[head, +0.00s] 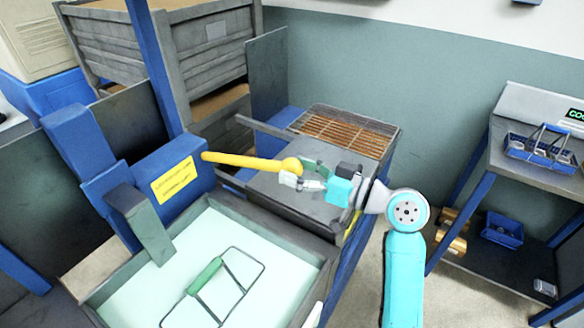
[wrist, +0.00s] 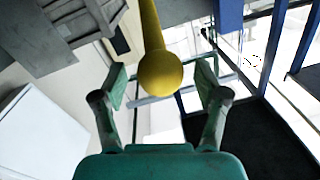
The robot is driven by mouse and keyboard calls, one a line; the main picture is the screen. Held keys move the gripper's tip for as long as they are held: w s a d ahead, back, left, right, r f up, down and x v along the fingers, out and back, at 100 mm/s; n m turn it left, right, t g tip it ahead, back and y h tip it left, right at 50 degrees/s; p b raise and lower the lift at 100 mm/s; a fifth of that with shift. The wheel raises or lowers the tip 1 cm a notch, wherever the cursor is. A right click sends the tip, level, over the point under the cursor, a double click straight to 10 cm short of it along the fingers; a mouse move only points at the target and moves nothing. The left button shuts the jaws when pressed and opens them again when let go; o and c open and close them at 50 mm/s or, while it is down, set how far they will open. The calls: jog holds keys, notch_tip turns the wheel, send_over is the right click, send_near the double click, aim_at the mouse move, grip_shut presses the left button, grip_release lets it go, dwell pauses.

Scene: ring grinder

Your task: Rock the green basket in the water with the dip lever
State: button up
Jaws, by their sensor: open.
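The dip lever (head: 240,160) is a yellow bar with a ball knob, reaching right from a blue housing. Its knob (wrist: 160,73) shows between my two fingers in the wrist view. My gripper (head: 300,173) is open at the knob's end, with a finger to either side; I cannot tell whether either one touches it. The basket shows as a green handle (head: 204,276) and a thin dark wire frame in the tank of pale green water (head: 265,280). The basket's lower part is hidden in the water.
A blue housing (head: 125,180) with a yellow label stands behind the tank (head: 285,238). A brown grate (head: 345,130) lies beyond my gripper. At the right, a bench (head: 535,165) holds a blue basket of parts (head: 540,150). Grey crates (head: 170,50) stand at the back left.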

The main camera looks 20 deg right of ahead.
jog(key=shift+w+a, duration=0.5)
jog(key=shift+w, duration=0.05)
grip_shut()
jog(key=w+a+r+g+h, duration=0.1)
jog(key=w+a+r+g, duration=0.1)
jog(key=r, duration=0.8)
jog(key=shift+w+a+r+h, duration=0.35)
jog(key=shift+w+a, duration=0.3)
jog(key=shift+w, duration=0.65)
jog(key=shift+r, duration=0.1)
grip_release()
jog(key=v, duration=1.2)
jog(key=shift+w, duration=0.1)
